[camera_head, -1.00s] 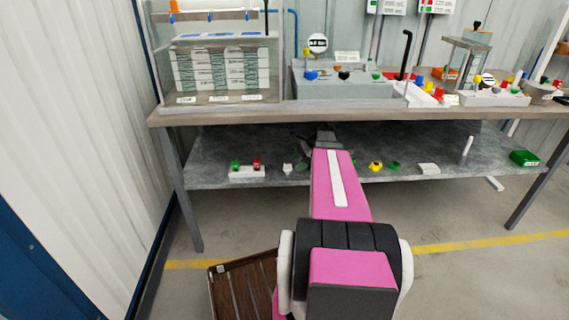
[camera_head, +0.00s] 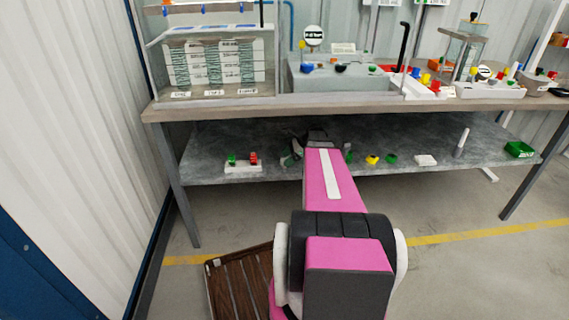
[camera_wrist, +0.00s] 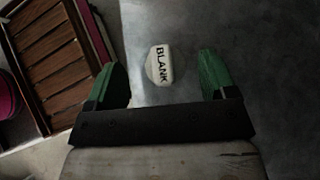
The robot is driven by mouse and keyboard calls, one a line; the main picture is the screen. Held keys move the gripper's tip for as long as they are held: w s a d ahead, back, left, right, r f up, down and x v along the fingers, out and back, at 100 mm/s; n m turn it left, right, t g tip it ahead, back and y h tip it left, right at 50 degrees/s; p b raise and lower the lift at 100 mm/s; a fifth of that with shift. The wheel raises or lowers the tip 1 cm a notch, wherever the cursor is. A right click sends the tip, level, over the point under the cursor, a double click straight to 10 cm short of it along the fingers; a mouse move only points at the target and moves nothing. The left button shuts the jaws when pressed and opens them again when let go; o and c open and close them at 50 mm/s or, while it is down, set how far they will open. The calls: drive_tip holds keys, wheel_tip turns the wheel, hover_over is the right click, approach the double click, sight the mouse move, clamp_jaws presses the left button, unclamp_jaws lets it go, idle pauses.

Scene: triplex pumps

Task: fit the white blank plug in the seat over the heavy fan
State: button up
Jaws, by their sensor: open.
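The white blank plug (camera_wrist: 160,65), a rounded piece lettered BLANK, sits on the grey lower shelf (camera_head: 220,140) in the wrist view. My gripper (camera_wrist: 163,62) is open, with one green finger on each side of the plug and a gap on both sides. The height of the fingers above the shelf is unclear. In the head view my gripper (camera_head: 293,153) is at the lower shelf, and the plug is hidden there. The case with small labels (camera_head: 214,65) stands on the upper left of the bench. I cannot read which label marks the heavy fan, and its seat is not clear.
The bench top (camera_head: 300,103) overhangs the shelf and my forearm reaches under it. A white block with green and red knobs (camera_head: 243,166) lies left of my gripper. A yellow knob (camera_head: 373,160) and a green one (camera_head: 391,159) lie right. A slatted wooden piece (camera_head: 240,285) is below.

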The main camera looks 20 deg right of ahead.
sight(286, 157)
drive_tip(key=x, duration=0.3)
drive_tip(key=shift+w+a+f, duration=0.1)
drive_tip(key=shift+w+a, duration=0.1)
drive_tip(key=c, duration=1)
